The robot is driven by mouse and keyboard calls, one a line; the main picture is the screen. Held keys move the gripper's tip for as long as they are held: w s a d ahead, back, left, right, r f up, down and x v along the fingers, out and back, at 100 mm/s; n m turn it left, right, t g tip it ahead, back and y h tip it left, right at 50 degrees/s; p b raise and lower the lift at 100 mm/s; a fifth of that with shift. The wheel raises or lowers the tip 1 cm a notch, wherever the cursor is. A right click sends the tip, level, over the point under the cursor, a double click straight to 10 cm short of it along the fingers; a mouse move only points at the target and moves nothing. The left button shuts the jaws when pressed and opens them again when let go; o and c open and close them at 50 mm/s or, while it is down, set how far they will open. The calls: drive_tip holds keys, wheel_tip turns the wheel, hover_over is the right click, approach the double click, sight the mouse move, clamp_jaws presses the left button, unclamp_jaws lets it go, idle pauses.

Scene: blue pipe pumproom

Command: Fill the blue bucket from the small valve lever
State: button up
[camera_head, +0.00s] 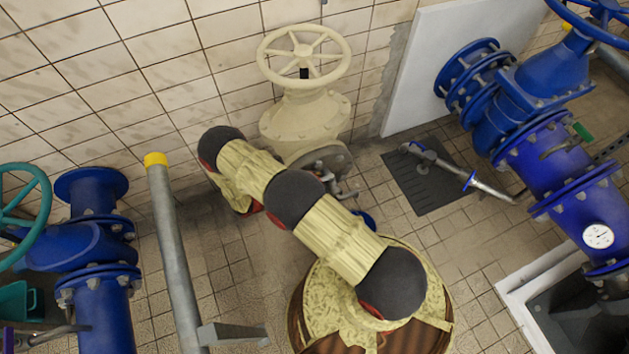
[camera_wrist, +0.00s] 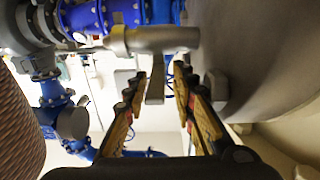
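In the wrist view, a small grey valve (camera_wrist: 150,40) has a flat grey lever (camera_wrist: 155,84) hanging from it. My gripper (camera_wrist: 160,78) is open, with its yellow-and-black fingers on either side of the lever. A gap shows on both sides, wider on the right, and the fingers do not look closed on it. In the head view, small metal fittings (camera_head: 328,172) show at the foot of the cream valve, partly behind my arm. My gripper is hidden there. A small blue piece (camera_head: 367,219) peeks out beside my arm; I cannot tell whether it is the bucket.
The cream valve with its handwheel (camera_head: 304,55) stands against the tiled wall. Blue pipes stand at left (camera_head: 95,250) and right (camera_head: 565,150). A grey post with a yellow cap (camera_head: 170,240) rises left of my arm. A large grey rounded surface (camera_wrist: 255,50) is close right of my fingers.

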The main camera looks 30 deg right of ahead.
drive_tip(key=shift+o, duration=0.6)
drive_tip(key=shift+a, duration=0.1)
drive_tip(key=w+a, duration=0.2)
drive_tip(key=a, duration=0.9)
drive_tip(key=shift+a, duration=0.35)
